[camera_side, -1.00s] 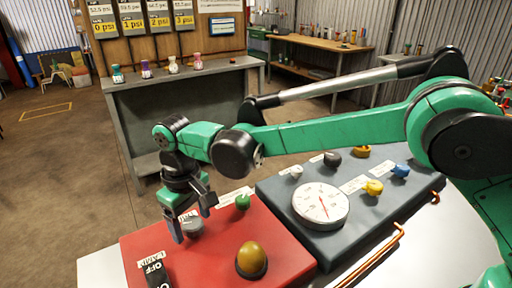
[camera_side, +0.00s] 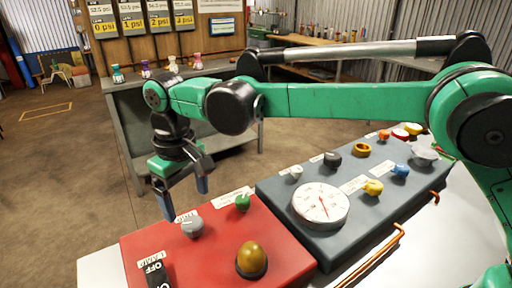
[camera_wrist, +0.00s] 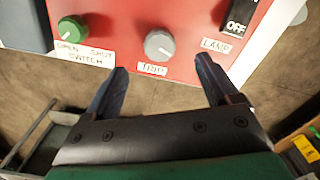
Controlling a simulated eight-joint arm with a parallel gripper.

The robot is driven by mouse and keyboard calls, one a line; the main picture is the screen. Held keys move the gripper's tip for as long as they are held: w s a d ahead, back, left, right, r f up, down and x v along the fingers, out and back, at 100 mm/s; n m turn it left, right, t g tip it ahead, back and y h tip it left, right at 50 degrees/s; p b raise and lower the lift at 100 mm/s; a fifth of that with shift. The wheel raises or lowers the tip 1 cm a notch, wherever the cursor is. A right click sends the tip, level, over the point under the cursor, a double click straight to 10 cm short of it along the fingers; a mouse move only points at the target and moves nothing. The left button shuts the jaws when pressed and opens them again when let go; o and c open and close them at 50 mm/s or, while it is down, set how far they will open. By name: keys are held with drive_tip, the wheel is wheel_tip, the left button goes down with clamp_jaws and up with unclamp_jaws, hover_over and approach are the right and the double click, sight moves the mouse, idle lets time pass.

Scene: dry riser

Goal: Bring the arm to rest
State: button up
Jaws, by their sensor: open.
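My gripper (camera_side: 185,202) is open and empty, raised above the far edge of the red panel (camera_side: 213,262) in the side view. In the wrist view my gripper (camera_wrist: 160,85) shows its two dark fingers spread apart, with the grey trip knob (camera_wrist: 159,45) beyond the gap between them. The grey knob also shows in the side view (camera_side: 192,226), below and apart from the fingers. Nothing is held.
The red panel carries a green knob (camera_side: 243,202), an amber dome (camera_side: 251,260) and a black lamp switch (camera_wrist: 241,16). Beside it stands a dark panel with a round gauge (camera_side: 321,205) and several knobs. A grey bench (camera_side: 190,84) with small bottles stands behind.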

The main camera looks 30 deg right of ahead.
drive_tip(key=s+d+r+m+t+y, duration=0.1)
drive_tip(key=s+d+r+t, duration=0.15)
drive_tip(key=d, duration=0.45)
drive_tip(key=s+d+r+m+t, duration=0.1)
drive_tip(key=d+r+m, duration=0.15)
drive_tip(key=d, duration=0.45)
drive_tip(key=s+d+f+t, duration=0.1)
drive_tip(key=s+d, duration=0.1)
drive_tip(key=d, duration=0.1)
drive_tip(key=s+d+f+m+t, duration=0.1)
drive_tip(key=s+d, duration=0.2)
drive_tip(key=s+d+f+t+h, duration=0.1)
drive_tip(key=s+d, duration=0.1)
drive_tip(key=d, duration=0.1)
drive_tip(key=shift+s+d+f+m+t, duration=0.15)
drive_tip(key=shift+s+d+m+t, duration=0.15)
drive_tip(key=shift+s+t, duration=0.1)
